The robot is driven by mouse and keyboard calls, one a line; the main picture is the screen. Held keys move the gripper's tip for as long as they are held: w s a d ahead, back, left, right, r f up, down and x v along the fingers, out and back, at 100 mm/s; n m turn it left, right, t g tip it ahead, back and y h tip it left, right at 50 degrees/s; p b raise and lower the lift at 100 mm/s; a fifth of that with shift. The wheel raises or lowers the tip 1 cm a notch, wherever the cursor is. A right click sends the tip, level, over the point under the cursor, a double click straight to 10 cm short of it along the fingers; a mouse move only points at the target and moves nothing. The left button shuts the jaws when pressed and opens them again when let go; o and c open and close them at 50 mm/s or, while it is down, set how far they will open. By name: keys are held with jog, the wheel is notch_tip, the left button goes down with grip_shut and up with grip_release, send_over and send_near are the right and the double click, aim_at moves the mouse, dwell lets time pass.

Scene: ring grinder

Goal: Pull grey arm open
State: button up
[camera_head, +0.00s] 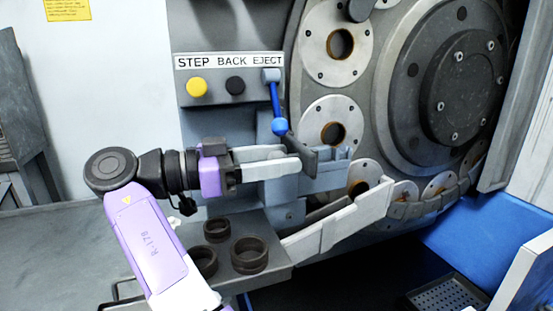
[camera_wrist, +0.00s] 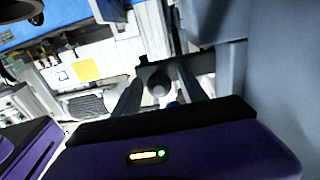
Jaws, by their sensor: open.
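A light grey arm (camera_head: 345,215) slopes up to the right across the lower front of the ring wheel in the head view. A dark grey bar-like piece (camera_head: 305,158) stands higher, in front of a blue-grey bracket (camera_head: 330,175). My gripper (camera_head: 296,160) is open and points right, with its fingertips at this dark piece. The wrist view shows a dark bar with a round end (camera_wrist: 158,82) at the tips of my spread fingers (camera_wrist: 160,90). I cannot tell whether the fingers touch it. My gripper is above the light grey arm.
A blue lever (camera_head: 277,110) with a ball end hangs just above my fingers, below the STEP BACK EJECT panel (camera_head: 220,88). Several dark rings (camera_head: 249,256) lie on a grey shelf below. The ring wheel (camera_head: 336,77) fills the right.

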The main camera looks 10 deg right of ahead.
jog(key=s+a, duration=0.1)
jog(key=a, duration=0.6)
jog(key=shift+s+a+b, duration=0.15)
jog(key=shift+a+b, duration=0.25)
jog(key=shift+s, duration=0.1)
